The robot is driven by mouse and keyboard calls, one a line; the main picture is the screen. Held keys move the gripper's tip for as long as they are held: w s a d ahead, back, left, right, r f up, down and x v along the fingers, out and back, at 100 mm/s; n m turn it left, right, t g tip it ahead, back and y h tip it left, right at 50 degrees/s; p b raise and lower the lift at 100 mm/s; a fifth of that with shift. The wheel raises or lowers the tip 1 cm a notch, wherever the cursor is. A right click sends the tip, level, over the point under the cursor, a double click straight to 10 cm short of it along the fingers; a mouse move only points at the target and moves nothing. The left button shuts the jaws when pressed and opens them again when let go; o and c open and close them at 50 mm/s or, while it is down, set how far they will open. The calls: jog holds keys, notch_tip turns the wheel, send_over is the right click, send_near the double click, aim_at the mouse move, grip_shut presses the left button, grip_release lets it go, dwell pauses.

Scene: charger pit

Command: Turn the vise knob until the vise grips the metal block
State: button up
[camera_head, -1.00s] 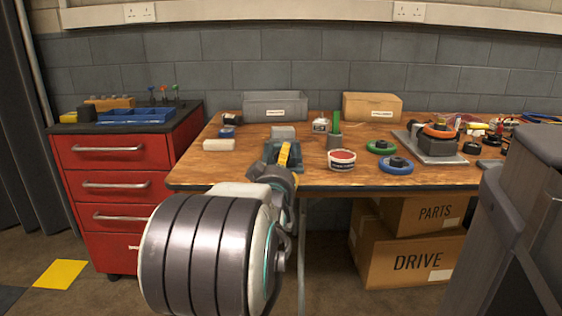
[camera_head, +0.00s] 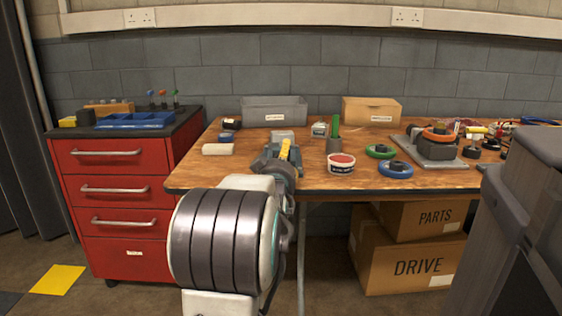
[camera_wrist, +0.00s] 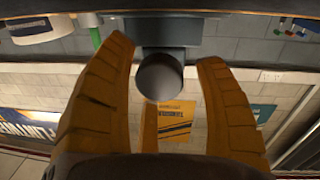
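The vise (camera_head: 268,157) stands near the front edge of the wooden bench, partly hidden behind my gripper (camera_head: 290,152). A grey metal block (camera_head: 283,135) shows just behind my yellow fingers; I cannot tell whether the jaws touch it. In the wrist view, which looks upside down, the dark round vise knob (camera_wrist: 160,77) faces me, with the vise body (camera_wrist: 163,32) behind it. The yellow fingers of my gripper (camera_wrist: 168,55) are spread on either side of the knob, with gaps visible. My gripper is open and does not hold the knob.
A white block (camera_head: 217,149) lies left of the vise. A grey bin (camera_head: 274,111) and a cardboard box (camera_head: 371,112) are at the back.

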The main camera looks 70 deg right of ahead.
jog(key=shift+r, duration=0.1)
jog(key=c, duration=1.1)
jog(key=m, duration=0.4)
jog(key=shift+r+m, duration=0.15)
jog(key=shift+m, duration=0.25)
jog(key=o, duration=1.2)
jog(key=shift+a+f, duration=0.15)
jog(key=shift+f, duration=0.05)
jog(key=v, duration=1.1)
jog(key=shift+a+r, duration=0.25)
jog(key=shift+a, duration=0.1)
jog(key=shift+s, duration=0.2)
